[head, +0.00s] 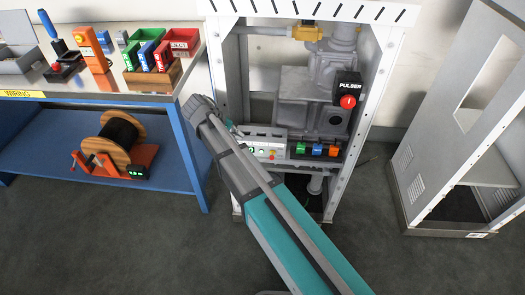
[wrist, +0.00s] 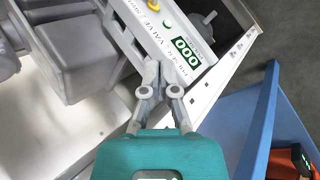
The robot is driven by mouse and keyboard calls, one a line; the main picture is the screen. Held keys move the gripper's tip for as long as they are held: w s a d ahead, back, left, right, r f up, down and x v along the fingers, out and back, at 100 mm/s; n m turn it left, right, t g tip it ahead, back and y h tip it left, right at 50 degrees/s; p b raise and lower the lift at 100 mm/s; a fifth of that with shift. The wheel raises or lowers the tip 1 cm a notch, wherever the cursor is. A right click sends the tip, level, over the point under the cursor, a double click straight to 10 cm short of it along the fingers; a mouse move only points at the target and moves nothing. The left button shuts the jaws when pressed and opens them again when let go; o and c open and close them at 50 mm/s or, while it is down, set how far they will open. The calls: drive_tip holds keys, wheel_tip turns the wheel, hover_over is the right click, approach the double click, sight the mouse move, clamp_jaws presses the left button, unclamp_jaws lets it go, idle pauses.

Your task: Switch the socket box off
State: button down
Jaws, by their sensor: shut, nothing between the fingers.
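An orange upright box (head: 91,48) with a pale face stands on the bench at the upper left of the head view; it looks like the socket box, but its switch is too small to read. It does not show in the wrist view. My gripper (wrist: 159,72) is shut and empty, its fingertips close to the edge of a pale valve panel (wrist: 178,42); I cannot tell if they touch. In the head view my arm hides the gripper, by the left end of that panel (head: 268,145), well right of and below the orange box.
The white frame (head: 386,90) holds grey pipework, a PULSER box (head: 347,86) with a red knob, and coloured blocks. The blue bench (head: 188,135) carries red, green and blue bins, with a cable reel (head: 113,137) on its shelf. A grey cabinet (head: 412,170) stands right; floor between is clear.

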sight(257, 147)
drive_tip(key=shift+d+f, duration=0.1)
drive_tip(key=shift+f, duration=0.05)
drive_tip(key=b+x, duration=0.8)
drive_tip(key=x, duration=0.2)
drive_tip(key=shift+f, duration=0.15)
drive_tip(key=d, duration=0.1)
drive_tip(key=s+d+b, duration=0.1)
drive_tip(key=d+f, duration=0.1)
drive_tip(key=shift+s, duration=0.3)
drive_tip(key=shift+d+f+b, duration=0.2)
drive_tip(key=shift+d+b, duration=0.05)
drive_tip(key=shift+b, duration=0.15)
